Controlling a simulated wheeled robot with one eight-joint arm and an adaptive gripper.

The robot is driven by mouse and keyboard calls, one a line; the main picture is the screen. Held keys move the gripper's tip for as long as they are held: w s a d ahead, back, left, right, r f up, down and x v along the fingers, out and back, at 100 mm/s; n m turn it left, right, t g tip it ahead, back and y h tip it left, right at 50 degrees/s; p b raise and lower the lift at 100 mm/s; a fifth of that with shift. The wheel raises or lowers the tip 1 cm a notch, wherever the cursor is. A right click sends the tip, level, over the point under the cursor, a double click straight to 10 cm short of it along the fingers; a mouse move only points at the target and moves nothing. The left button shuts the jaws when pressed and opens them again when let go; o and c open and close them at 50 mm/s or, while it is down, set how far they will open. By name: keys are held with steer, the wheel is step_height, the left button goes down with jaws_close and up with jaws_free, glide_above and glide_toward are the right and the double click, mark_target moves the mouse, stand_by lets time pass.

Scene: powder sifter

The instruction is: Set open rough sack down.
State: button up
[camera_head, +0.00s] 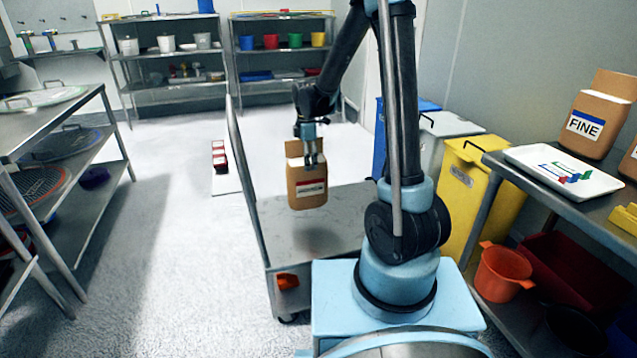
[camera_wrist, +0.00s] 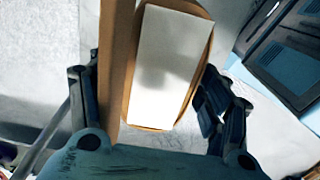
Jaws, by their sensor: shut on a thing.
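The open sack is brown with a white and red label band (camera_head: 307,191) and hangs upright from my gripper (camera_head: 312,157) in the head view. Its top is open, with a raised flap at the back. It is held above a grey cart's flat deck (camera_head: 345,207), with a shadow on the deck below it. In the wrist view the sack (camera_wrist: 130,70) shows a pale filling inside its mouth, between my gripper's two fingers (camera_wrist: 150,110). The label text is too small to read.
The cart has an upright handle (camera_head: 245,165) at its left. A yellow bin (camera_head: 465,195) stands to the right. A right-hand shelf holds a sack labelled FINE (camera_head: 585,125) and a white tray (camera_head: 563,172). The cart deck around the sack looks clear.

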mark_target(308, 179)
steer(key=shift+d+f, duration=0.15)
steer(key=shift+f, duration=4.1)
steer(key=o, duration=2.1)
